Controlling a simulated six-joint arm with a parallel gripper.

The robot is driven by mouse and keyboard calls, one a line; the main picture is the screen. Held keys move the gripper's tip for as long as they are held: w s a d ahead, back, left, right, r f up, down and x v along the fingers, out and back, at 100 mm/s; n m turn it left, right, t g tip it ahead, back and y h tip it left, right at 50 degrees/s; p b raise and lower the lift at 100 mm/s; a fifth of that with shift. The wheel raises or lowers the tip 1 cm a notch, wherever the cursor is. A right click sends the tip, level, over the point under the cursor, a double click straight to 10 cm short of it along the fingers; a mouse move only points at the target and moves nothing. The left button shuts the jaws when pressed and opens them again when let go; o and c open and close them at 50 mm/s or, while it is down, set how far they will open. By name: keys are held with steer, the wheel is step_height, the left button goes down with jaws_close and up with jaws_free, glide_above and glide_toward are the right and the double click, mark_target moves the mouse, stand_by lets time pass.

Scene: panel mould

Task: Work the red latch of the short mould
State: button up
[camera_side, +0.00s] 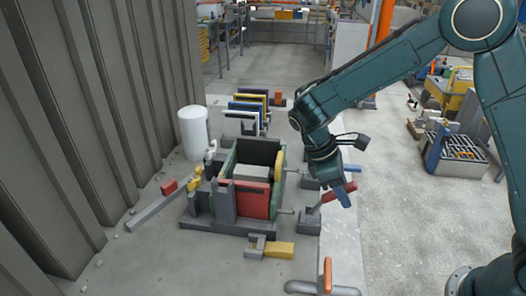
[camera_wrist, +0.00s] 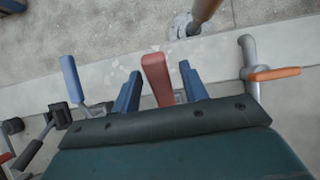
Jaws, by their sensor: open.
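A red latch handle (camera_side: 331,195) slopes up from a grey base (camera_side: 309,221) to the right of the mould. The mould (camera_side: 252,188) has green and red panels around a grey block. My gripper (camera_side: 345,197) reaches down at the red handle, its blue fingers partly covering it in the side view. In the wrist view my gripper (camera_wrist: 160,72) is open, with one blue finger on each side of the red handle (camera_wrist: 157,76). Gaps show on both sides of it. How deep the fingers reach around the handle is hard to tell.
A blue handle (camera_wrist: 72,78) stands left of the fingers in the wrist view. An orange handle (camera_wrist: 272,74) on a grey pipe lies to the right. A white cylinder (camera_side: 193,131) stands behind the mould, beside several upright panels (camera_side: 248,112). A corrugated wall (camera_side: 75,110) closes the left.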

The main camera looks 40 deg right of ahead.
steer(key=shift+s+d+f+t+y, duration=1.3)
steer(key=shift+d+f+t+y, duration=0.05)
steer(key=shift+f+t+y, duration=0.75)
step_height(320, 180, up, 14)
steer(key=shift+s+d+r+m+t, duration=0.4)
steer(key=shift+s+r+m+t, duration=1.35)
steer(key=shift+s, duration=2)
steer(key=shift+s+d+r+m+t, duration=0.4)
steer(key=shift+s+r+m+t, duration=0.65)
steer(key=shift+s+r+m, duration=2)
steer(key=w+a+r+n, duration=0.1)
steer(key=w+a+r, duration=0.2)
steer(key=w, duration=0.6)
steer(key=w+a+r+n, duration=0.1)
steer(key=w+a+r, duration=0.15)
steer(key=w, duration=0.75)
steer(key=w+a+f+y, duration=0.1)
steer(key=w+a+f, duration=0.1)
steer(key=w+a, duration=0.4)
steer(key=w+a+f+n+t, duration=0.1)
steer(key=w+a+f, duration=0.2)
steer(key=w, duration=1)
steer(key=a, duration=0.3)
steer(key=shift+w+f+n+y, duration=0.2)
steer(key=shift+n+y, duration=0.1)
steer(key=shift+y, duration=0.1)
